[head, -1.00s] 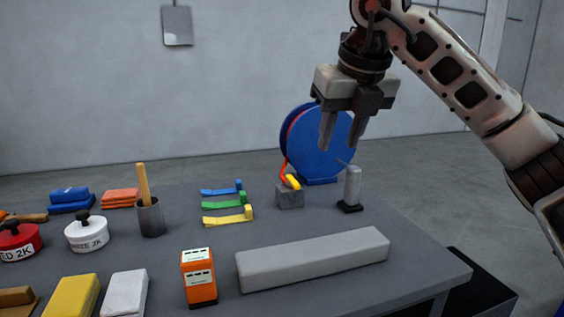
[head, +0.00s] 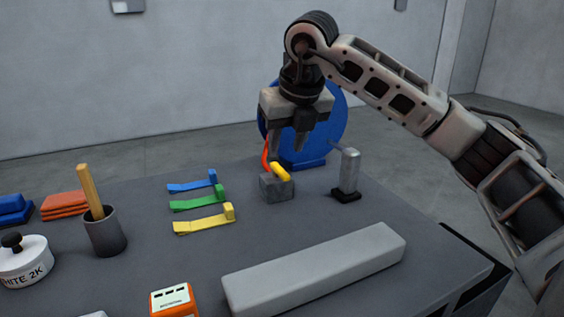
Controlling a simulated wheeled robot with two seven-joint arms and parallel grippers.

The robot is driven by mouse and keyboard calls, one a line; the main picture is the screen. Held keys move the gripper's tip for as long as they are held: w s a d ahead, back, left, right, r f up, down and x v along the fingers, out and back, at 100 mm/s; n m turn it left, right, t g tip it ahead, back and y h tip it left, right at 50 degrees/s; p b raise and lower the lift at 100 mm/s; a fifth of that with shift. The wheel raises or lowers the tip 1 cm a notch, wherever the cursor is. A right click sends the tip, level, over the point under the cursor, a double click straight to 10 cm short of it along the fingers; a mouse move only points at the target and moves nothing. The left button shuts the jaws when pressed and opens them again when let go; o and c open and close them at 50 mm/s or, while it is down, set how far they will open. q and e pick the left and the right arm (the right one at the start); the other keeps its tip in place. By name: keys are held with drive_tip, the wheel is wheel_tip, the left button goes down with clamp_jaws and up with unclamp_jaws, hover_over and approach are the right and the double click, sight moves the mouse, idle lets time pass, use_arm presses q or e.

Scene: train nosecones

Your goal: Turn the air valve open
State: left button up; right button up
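The air valve is a grey block (head: 277,188) with a yellow lever handle (head: 281,171) on top, standing on the table in front of a blue hose reel (head: 335,125). A red hose (head: 266,154) rises from its left side. My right gripper (head: 287,150) points down just above the yellow handle, its two fingers apart with nothing seen between them. I cannot tell whether a finger touches the handle. My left gripper is not in view.
A grey upright post (head: 349,172) on a black base stands right of the valve. Blue, green and yellow (head: 205,222) strips lie to its left. A long grey block (head: 315,268) lies in front. The table between is clear.

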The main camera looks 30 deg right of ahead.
sight(280, 169)
drive_tip(key=shift+x, duration=2.8)
drive_tip(key=shift+w, duration=0.1)
clamp_jaws()
